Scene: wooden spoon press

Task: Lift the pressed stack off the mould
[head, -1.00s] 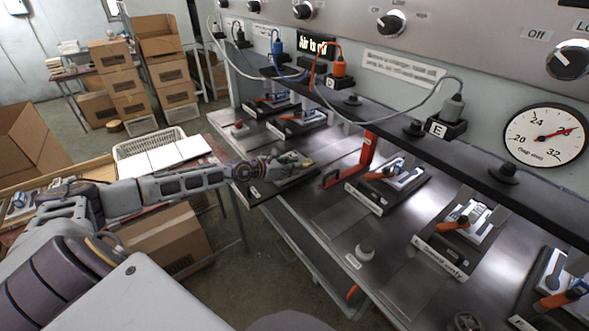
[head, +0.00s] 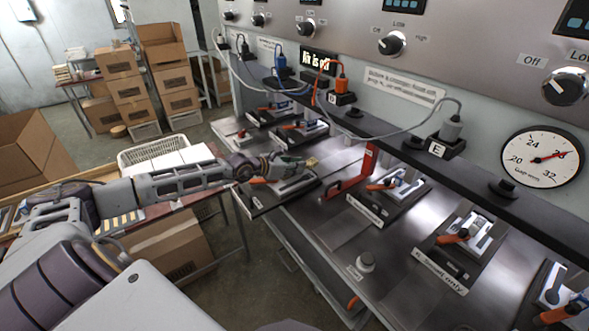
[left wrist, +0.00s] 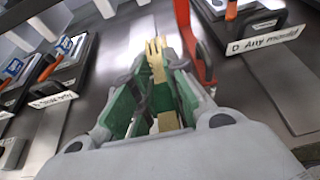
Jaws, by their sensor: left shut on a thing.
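My left gripper (head: 303,164) is over the steel bench, near a black press plate (head: 268,204) at the bench's left end. In the left wrist view its green-padded fingers (left wrist: 154,100) are shut on a pale wooden fork-shaped piece (left wrist: 158,64), with the tines pointing away. A small pale tip (head: 313,161) shows at the fingertips in the head view. I cannot tell how many layers the held stack has. The gripper partly hides the plate and mould below it. My right gripper is not in view.
A red upright frame (head: 349,181) stands just right of the gripper. Several press stations with orange handles line the bench, one labelled D Any mould (left wrist: 267,38). A dark shelf (head: 420,160) with plugs and cables runs above. A white basket (head: 160,150) stands at left.

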